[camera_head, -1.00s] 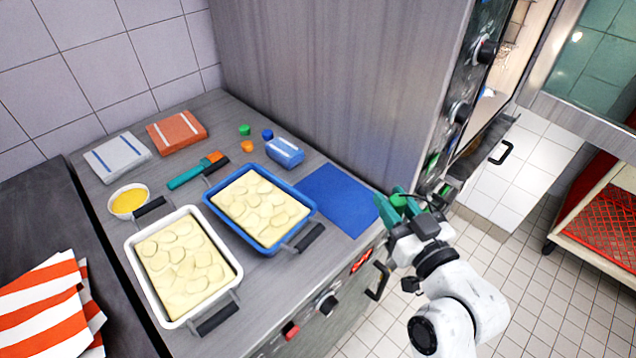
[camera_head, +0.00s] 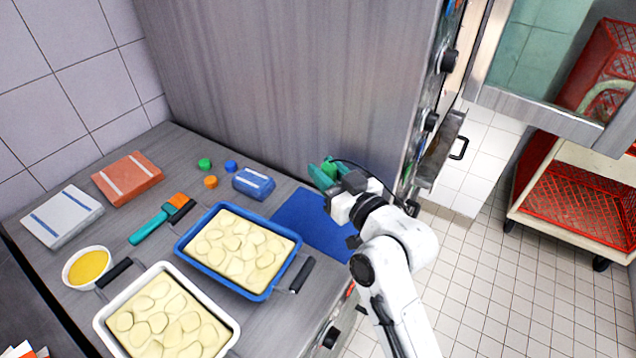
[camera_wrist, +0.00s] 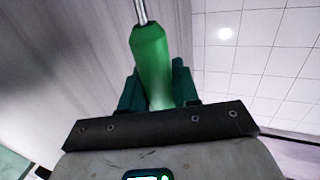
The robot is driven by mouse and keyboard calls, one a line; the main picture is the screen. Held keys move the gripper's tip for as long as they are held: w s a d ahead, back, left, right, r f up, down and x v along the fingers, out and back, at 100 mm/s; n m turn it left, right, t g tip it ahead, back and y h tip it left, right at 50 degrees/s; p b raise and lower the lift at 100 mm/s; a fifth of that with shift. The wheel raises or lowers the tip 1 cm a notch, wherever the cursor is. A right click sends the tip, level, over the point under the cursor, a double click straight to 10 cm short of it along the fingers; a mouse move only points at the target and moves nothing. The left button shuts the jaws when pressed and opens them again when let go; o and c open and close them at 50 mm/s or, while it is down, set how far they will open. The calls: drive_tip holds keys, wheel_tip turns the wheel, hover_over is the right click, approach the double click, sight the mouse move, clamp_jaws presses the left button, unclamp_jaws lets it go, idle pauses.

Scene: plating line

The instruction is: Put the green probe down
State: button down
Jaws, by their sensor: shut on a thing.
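The green probe (camera_wrist: 151,62) is held in my gripper (camera_wrist: 157,88). In the wrist view its green handle stands between the teal fingers, with a thin metal rod rising from it out of the top of the picture. In the head view my gripper (camera_head: 326,174) is over the far right part of the counter, above the back of a blue mat (camera_head: 300,222) and close to the tall metal cabinet side. The probe's green handle shows only as a small patch between the fingers there. The bare mat is partly hidden by my arm.
A blue tray (camera_head: 181,247) and a white tray (camera_head: 102,326) of sliced food stand left of the mat. A red cart (camera_head: 575,212) stands right.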

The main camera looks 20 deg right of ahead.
wheel_tip(320, 180, down, 7)
drive_tip(key=w, duration=0.3)
drive_tip(key=shift+a+r+p, duration=0.2)
drive_tip(key=shift+a+p, duration=0.05)
drive_tip(key=shift+p, duration=0.05)
drive_tip(key=shift+f, duration=0.15)
drive_tip(key=c, duration=0.8)
unclamp_jaws()
